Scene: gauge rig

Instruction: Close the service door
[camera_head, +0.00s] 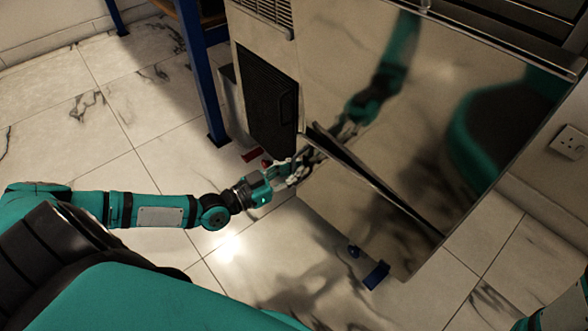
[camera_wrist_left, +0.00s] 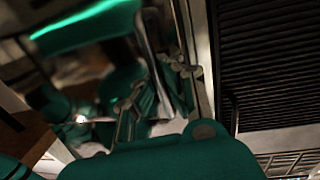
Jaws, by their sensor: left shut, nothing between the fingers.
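A large mirror-like steel panel (camera_head: 400,100), which seems to be the service door, covers the front of the steel cabinet. Its thick lower edge runs down to the right; I cannot tell how far it stands open. My left gripper (camera_head: 304,164) is shut and empty, at the panel's lower left corner. Whether its fingertips touch the panel I cannot tell. In the left wrist view the fingers (camera_wrist_left: 186,74) are close to a steel edge, with reflections of teal parts at left. My right gripper is out of view.
A black panel (camera_head: 266,105) with a handle is on the cabinet's left side; its louvres fill the right of the left wrist view. A blue table leg (camera_head: 203,85) stands to the left. Small red and blue pieces (camera_head: 376,275) are near the cabinet's base. Marble floor is open at left.

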